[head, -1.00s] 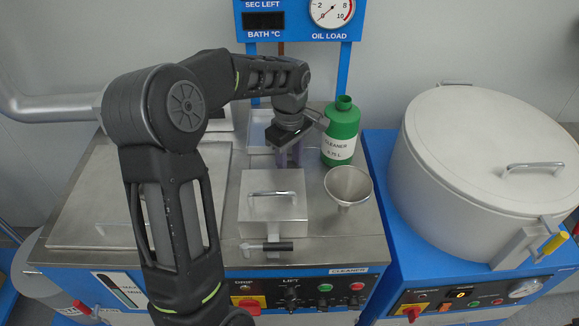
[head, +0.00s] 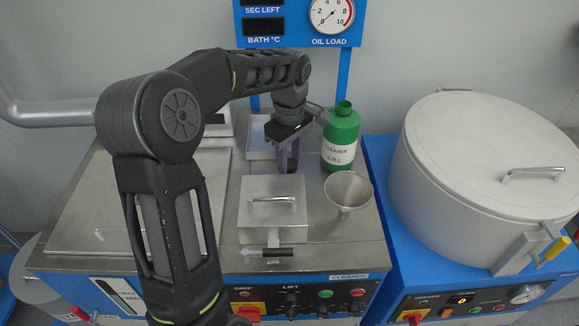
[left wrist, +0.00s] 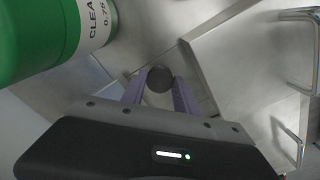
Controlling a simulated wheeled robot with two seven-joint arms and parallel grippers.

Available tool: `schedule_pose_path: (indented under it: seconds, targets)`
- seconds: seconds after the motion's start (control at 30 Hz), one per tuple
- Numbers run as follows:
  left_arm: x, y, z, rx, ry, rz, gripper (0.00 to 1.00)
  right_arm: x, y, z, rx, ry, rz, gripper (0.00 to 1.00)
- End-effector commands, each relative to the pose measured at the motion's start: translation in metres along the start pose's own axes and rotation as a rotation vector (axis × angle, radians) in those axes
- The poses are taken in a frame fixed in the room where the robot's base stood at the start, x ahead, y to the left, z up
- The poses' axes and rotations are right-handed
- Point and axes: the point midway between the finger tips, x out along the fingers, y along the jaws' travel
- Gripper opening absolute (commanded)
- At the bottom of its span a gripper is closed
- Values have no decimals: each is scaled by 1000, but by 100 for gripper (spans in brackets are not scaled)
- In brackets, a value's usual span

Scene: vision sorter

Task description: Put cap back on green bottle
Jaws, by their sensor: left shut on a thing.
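The green bottle (head: 341,133), with a white CLEANER label, stands upright on the steel top. Its neck (head: 344,105) is bare, with a dark opening. The bottle also shows at the upper left of the left wrist view (left wrist: 40,40). My left gripper (head: 288,162) is left of the bottle, pointing down with purple fingers. It is shut on a dark round cap (left wrist: 160,78), which shows between the fingertips in the left wrist view. The gripper and cap are apart from the bottle. My right gripper is not in view.
A steel funnel (head: 348,190) stands in front of the bottle. A steel box with a handled lid (head: 272,215) is in front of my gripper. A pale tray (head: 258,140) lies behind it. A large lidded drum (head: 490,180) stands at the right.

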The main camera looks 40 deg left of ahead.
Motion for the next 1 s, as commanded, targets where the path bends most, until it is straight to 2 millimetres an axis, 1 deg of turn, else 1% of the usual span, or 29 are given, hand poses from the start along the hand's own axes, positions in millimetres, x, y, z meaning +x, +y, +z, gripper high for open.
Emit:
schedule_pose_path:
  seconds: [0.1, 0.2, 0.3, 0.4, 0.53, 1.0]
  targets:
    - [-23, 1, 0, 0, 2, 6, 0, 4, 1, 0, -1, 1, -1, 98]
    - [-42, 1, 0, 0, 1, 5, 0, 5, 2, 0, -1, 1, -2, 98]
    - [-58, 1, 0, 1, 0, 4, 0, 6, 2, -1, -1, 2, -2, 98]
    - [-67, 1, 0, 0, 0, 2, 0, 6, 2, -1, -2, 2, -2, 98]
    - [-72, 0, 0, 0, 0, 1, 0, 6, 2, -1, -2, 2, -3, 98]
    - [-72, 0, 0, 0, -1, 1, 0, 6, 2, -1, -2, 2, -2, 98]
